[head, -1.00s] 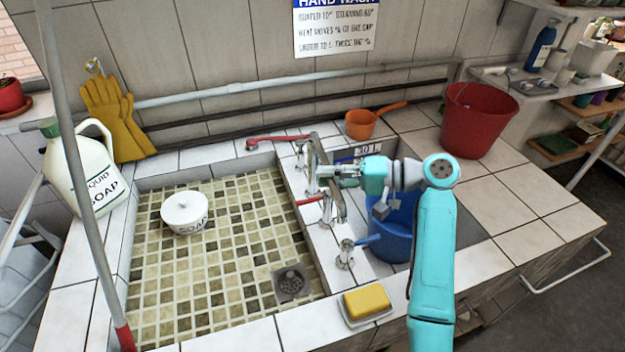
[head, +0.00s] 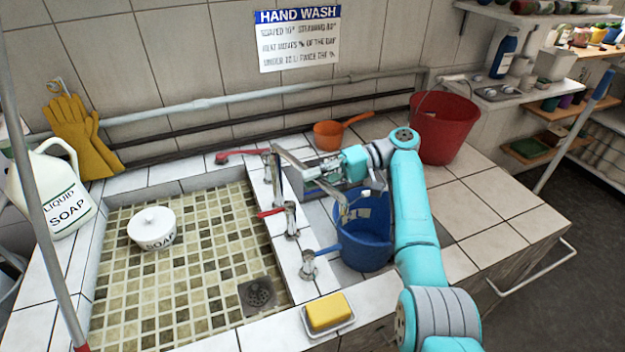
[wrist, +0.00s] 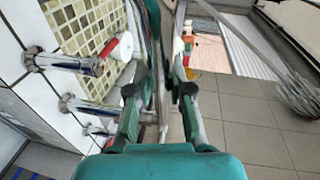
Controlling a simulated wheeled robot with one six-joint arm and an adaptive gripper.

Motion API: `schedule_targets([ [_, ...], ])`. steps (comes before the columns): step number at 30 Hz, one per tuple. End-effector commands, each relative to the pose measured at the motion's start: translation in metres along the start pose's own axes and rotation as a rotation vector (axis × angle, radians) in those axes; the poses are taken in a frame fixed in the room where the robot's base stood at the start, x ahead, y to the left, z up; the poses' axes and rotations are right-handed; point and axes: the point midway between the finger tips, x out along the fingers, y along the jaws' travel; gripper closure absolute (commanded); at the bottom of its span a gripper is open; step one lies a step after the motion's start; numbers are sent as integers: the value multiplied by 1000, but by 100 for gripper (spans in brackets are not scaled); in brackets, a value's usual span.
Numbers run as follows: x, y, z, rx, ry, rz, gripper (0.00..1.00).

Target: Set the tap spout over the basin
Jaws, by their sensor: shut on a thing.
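The metal tap spout (head: 307,169) runs from the tap post at the dividing ledge toward the front right. Its down-turned end is over the left part of the blue bucket (head: 366,243), on the right side of the ledge. The basin with mosaic tiles (head: 205,270) lies left of the ledge, and the spout is not over it. My gripper (head: 318,170) is shut on the spout, reaching from the right. In the wrist view my gripper's fingers (wrist: 158,85) close around the thin metal tube; the exact contact is hard to see.
Taps with a red lever (head: 270,212) and a blue lever (head: 325,250) stand on the ledge. A yellow sponge (head: 328,311) lies on its dish at the front. A soap pot (head: 152,228) stands in the mosaic basin. An orange pan (head: 328,135) and red bucket (head: 443,130) stand behind.

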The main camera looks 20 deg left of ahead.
Motion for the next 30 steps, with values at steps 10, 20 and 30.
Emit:
schedule_targets([
  [10, -2, 1, -3, -2, -14, 0, 100],
  [20, -1, 1, -3, -2, -14, 0, 68],
  [30, -2, 0, -2, -3, -15, 0, 54],
])
